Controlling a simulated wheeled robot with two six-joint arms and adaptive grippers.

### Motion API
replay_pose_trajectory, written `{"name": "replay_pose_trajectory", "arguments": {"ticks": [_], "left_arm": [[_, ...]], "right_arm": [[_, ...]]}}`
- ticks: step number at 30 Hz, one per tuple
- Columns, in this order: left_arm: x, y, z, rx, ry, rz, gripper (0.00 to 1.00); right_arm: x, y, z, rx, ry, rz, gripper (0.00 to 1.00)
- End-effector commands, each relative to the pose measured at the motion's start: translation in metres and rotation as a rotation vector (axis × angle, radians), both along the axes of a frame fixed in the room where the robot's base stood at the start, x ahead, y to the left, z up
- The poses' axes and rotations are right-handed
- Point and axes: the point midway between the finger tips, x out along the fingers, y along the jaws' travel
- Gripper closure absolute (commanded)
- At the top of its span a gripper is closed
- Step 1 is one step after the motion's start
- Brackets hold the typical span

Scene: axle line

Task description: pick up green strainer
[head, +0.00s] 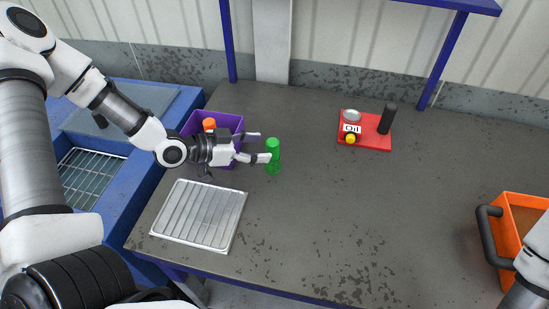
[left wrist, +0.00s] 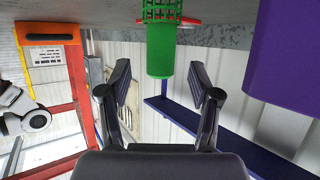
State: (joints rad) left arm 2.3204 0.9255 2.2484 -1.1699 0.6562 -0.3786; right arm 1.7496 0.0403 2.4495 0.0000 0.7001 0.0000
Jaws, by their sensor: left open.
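The green strainer (head: 273,160) stands upright on the grey table, just right of my left gripper. My left gripper (head: 262,146) is open and empty, with its fingers pointing right toward the strainer's upper part. In the left wrist view the strainer (left wrist: 160,48) shows a mesh part and a solid green end. It lies centred ahead of the open fingers (left wrist: 160,78), and seems not to be between them. My right gripper is out of view; only part of that arm shows at the lower right.
A purple bin (head: 238,123) with an orange item stands behind my left gripper. A ribbed metal tray (head: 199,214) lies in front. A red tray (head: 376,143) with an oil label and a black cylinder (head: 387,119) is farther right. An orange crate (head: 523,222) is at the right edge. The table's middle is clear.

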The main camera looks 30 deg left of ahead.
Motion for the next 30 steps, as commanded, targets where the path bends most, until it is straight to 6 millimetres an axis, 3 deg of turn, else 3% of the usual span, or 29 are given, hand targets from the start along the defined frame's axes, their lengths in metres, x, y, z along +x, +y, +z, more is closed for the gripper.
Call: {"name": "replay_pose_trajectory", "arguments": {"ticks": [9, 17, 18, 23, 30], "left_arm": [[0.03, -0.025, -0.014, 0.004, 0.002, -0.004, 0.37], [0.035, -0.028, -0.015, -0.002, 0.0, -0.001, 0.37], [0.035, -0.028, -0.015, -0.002, 0.0, -0.001, 0.41], [0.034, -0.028, -0.015, 0.0, 0.0, -0.001, 0.97], [0.034, -0.028, -0.015, -0.001, -0.001, -0.001, 1.0]], "right_arm": [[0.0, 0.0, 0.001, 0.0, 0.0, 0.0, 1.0], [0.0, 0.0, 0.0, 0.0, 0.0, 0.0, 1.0], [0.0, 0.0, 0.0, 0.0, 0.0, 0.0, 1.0], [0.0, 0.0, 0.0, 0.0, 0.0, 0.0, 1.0], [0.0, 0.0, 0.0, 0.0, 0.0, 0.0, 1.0]]}}
